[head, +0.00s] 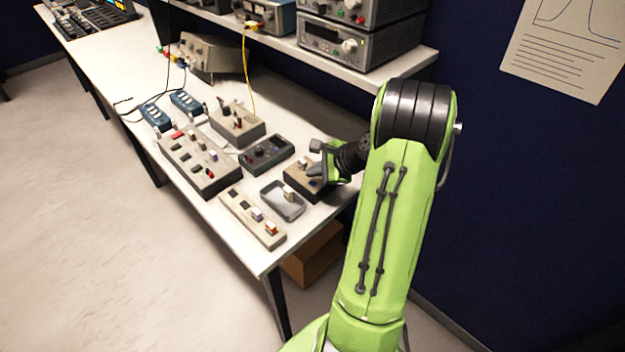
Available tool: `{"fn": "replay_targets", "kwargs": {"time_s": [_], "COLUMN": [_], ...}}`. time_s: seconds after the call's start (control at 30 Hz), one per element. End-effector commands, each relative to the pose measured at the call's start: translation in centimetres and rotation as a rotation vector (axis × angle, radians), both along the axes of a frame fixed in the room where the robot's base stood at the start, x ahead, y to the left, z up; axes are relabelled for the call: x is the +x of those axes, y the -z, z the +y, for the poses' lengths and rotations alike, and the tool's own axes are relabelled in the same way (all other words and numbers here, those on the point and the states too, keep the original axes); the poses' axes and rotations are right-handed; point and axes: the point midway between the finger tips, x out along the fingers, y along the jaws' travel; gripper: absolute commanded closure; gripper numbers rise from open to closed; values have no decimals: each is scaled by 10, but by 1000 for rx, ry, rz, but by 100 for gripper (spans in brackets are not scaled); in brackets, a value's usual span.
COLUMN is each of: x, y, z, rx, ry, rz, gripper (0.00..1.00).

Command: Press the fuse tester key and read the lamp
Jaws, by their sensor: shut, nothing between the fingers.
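My gripper (316,171) is at the right part of the bench, shut and empty, with its fingers pointing down to the left.
A grey tray (282,205) and a long block with several fuses (252,217) lie in front. A dark meter (267,154), a larger fuse panel (200,160) and a switch box (236,127) stand to the left. A shelf (300,45) with instruments overhangs the back.

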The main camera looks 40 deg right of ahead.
Motion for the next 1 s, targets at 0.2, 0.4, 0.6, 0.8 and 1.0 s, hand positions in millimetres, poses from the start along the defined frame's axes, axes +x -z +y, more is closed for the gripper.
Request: {"fn": "replay_targets", "kwargs": {"time_s": [0.2,0.4,0.6,0.8,1.0], "x": [0,0,0,0,0], "y": [-29,-45,-42,-41,-41], "z": [0,0,0,0,0], "rx": [-1,-1,0,0,0], "ry": [0,0,1,1,1], "rz": [-1,-1,-1,-1,-1], "gripper": [100,100,100,100,100]}}
